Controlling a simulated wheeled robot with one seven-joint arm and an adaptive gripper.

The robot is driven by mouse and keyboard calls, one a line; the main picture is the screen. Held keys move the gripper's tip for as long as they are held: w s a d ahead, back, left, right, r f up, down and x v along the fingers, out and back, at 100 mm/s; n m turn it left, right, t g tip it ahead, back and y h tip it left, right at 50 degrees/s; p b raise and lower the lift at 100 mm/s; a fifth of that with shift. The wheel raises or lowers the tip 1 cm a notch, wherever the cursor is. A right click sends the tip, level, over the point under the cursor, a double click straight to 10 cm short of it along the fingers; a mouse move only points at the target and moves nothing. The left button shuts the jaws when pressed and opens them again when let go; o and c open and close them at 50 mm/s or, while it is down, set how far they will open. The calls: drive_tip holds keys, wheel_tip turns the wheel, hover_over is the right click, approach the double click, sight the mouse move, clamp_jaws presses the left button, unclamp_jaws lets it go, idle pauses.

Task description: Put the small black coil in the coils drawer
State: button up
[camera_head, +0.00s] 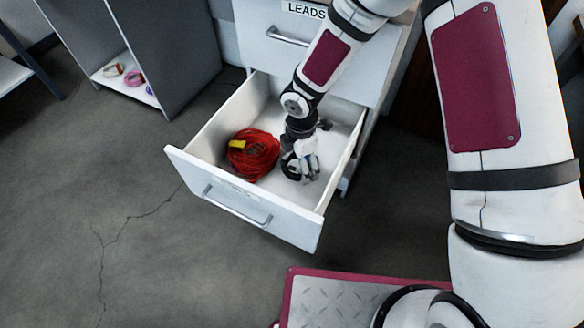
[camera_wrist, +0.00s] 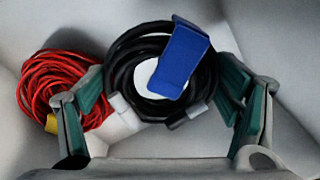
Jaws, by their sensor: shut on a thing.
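The black coil (camera_wrist: 125,70) with a blue plug-like part and white ends sits between the fingers of my gripper (camera_wrist: 160,108) in the wrist view. The gripper is closed onto it, with one green-padded finger on each side. In the head view my gripper (camera_head: 302,150) reaches down inside an open lower drawer (camera_head: 190,160), and part of the black coil (camera_head: 289,171) shows beneath it. The drawer's front label is too small to read. I cannot tell whether the coil touches the drawer floor.
A red coil (camera_head: 262,158) with a yellow part lies left of my gripper in the drawer; it also shows in the wrist view (camera_wrist: 50,85). A closed drawer (camera_head: 265,40) labelled LEADS is above. A shelf (camera_head: 115,80) with small rolls stands at left. The drawer's right side has bare floor.

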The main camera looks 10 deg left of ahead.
wheel_tip(320, 180, down, 9)
drive_tip(key=b, duration=0.3)
drive_tip(key=shift+b, duration=0.3)
drive_tip(key=shift+f, duration=0.15)
drive_tip(key=o, duration=1.2)
wheel_tip(320, 180, up, 12)
drive_tip(key=p, duration=0.5)
